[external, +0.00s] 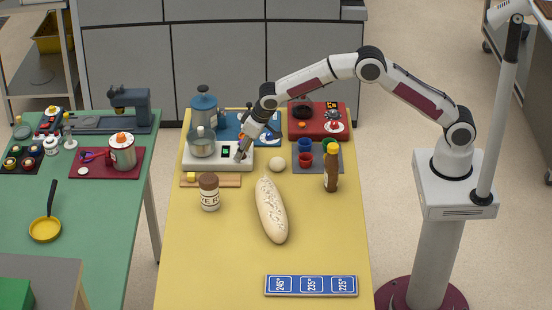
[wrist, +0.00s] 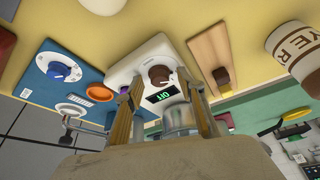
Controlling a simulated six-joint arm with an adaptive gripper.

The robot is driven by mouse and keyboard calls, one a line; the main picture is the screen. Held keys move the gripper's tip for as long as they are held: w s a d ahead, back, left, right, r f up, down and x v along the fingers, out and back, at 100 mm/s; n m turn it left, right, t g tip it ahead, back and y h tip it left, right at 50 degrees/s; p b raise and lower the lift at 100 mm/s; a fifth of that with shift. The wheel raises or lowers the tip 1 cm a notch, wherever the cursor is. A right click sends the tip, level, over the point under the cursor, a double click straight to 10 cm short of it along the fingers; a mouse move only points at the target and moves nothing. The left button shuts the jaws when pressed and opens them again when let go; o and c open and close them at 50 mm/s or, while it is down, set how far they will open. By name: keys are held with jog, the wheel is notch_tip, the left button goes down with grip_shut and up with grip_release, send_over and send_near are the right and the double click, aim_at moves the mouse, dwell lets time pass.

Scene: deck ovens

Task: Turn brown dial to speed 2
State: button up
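The white mixer base (external: 205,162) stands at the back left of the yellow table, with a metal bowl (external: 202,142) on its left part. My gripper (external: 240,154) points down over the right end of the base and hides the dial in the external view. In the wrist view my gripper (wrist: 159,82) is open, one finger on each side of the dial. I cannot tell whether the fingers touch it.
A blue unit with a blue dial (wrist: 62,70) stands close by. A wooden board (external: 222,182), a labelled jar (external: 209,195), a dough ball (external: 277,164) and a grey tray with cups (external: 318,166) lie around the base.

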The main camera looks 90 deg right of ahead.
jog(key=c, duration=1.1)
jog(key=shift+a+m, duration=0.1)
jog(key=shift+m, duration=0.6)
jog(key=shift+w+m+g+h, duration=0.1)
jog(key=shift+m+g+h, duration=0.4)
jog(key=shift+m, duration=0.7)
jog(key=shift+a+m+h, duration=0.1)
jog(key=shift+m+h, duration=0.3)
jog(key=shift+m, duration=0.8)
jog(key=shift+f, duration=0.1)
jog(key=shift+g, duration=0.3)
